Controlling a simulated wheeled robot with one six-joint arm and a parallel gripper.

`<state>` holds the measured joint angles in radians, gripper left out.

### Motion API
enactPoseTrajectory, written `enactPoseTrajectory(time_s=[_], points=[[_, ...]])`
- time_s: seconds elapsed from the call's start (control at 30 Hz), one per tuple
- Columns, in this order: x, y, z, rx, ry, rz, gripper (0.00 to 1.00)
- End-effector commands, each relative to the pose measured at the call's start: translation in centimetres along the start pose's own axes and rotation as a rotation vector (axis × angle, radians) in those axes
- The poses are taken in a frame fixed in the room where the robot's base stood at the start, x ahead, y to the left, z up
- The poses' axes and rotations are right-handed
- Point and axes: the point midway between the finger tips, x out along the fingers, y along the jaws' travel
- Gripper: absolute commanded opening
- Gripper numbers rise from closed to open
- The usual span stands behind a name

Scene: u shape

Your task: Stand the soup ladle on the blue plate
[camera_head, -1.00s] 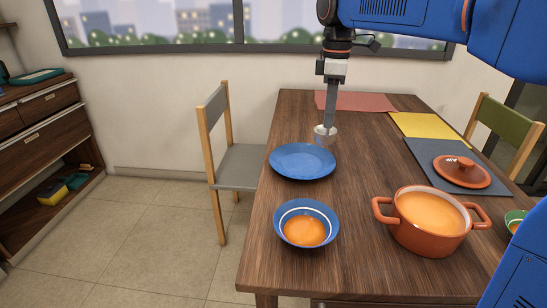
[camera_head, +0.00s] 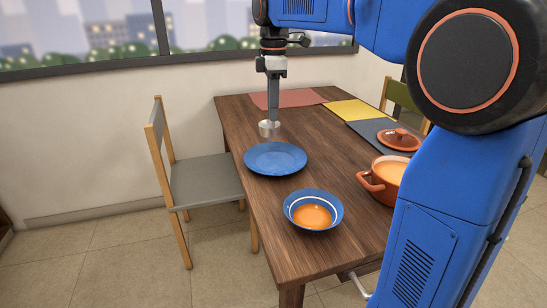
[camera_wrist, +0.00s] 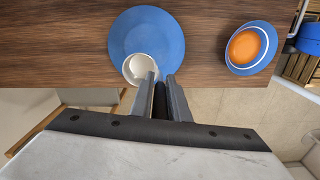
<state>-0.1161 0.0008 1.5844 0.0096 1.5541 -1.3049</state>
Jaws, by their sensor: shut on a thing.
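The soup ladle is held upright, its grey handle (camera_head: 272,100) running down from my gripper (camera_head: 273,72) to a pale metal bowl (camera_head: 269,129) at the bottom. The blue plate (camera_head: 275,158) lies on the table. In the head view the ladle bowl shows just above the plate's far rim. In the wrist view the white-looking ladle bowl (camera_wrist: 138,67) overlaps the lower part of the blue plate (camera_wrist: 165,35). My gripper's fingers (camera_wrist: 162,80) are shut on the handle. Whether the bowl touches the plate is unclear.
A blue bowl of orange soup (camera_head: 313,211) stands near the plate. An orange pot (camera_head: 380,183) is partly hidden by my arm. A lid (camera_head: 399,139) rests on a dark mat. A chair (camera_head: 195,180) stands at the table's left side. Red and yellow mats lie farther back.

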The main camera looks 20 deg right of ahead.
Motion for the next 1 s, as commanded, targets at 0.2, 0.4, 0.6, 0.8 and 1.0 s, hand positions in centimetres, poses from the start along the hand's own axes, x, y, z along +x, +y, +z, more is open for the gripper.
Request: enactPoseTrajectory(time_s=[0.2, 0.4, 0.6, 0.8, 1.0], points=[[0.7, 0.2, 1.8, 0.005, 0.001, -0.001, 0.00], [3.9, 0.2, 1.8, 0.004, 0.000, -0.001, 0.00], [5.7, 0.2, 1.8, 0.004, 0.001, 0.001, 0.00], [7.3, 0.2, 1.8, 0.004, 0.001, 0.000, 0.00], [9.8, 0.2, 1.8, 0.004, 0.000, -0.001, 0.00]])
